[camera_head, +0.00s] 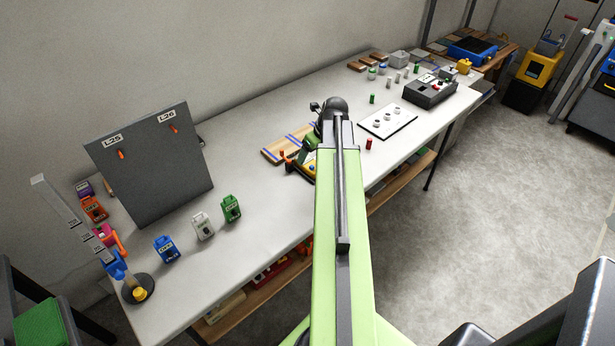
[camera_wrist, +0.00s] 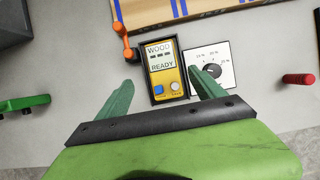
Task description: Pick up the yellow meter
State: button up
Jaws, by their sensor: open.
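The yellow meter (camera_wrist: 166,78) lies on the table in the wrist view, with a dark rim, a screen reading "WOOD" and "READY", a blue button and a pale button. My gripper (camera_wrist: 163,88) is open, with one green finger on each side of the meter's lower part. I cannot tell whether either finger touches it. In the head view, the meter (camera_head: 309,170) is mostly hidden behind my arm and gripper, and only a small yellow part shows.
A white dial card (camera_wrist: 222,68) lies right of the meter, partly under the right finger. An orange-handled item (camera_wrist: 124,40) stands close on its left. A wooden board with blue stripes (camera_wrist: 200,12) lies beyond. A red cylinder (camera_wrist: 298,79) is at right.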

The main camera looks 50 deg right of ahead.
aim_at(307, 161)
jog(key=shift+w+f, duration=0.15)
jog(key=shift+f, duration=0.4)
jog(key=shift+r, duration=0.1)
jog(key=b+x, duration=0.5)
jog(key=shift+w+d, duration=0.1)
jog(key=shift+d, duration=0.2)
grip_shut()
jog(key=shift+r+p, duration=0.1)
jog(key=shift+p, duration=0.25)
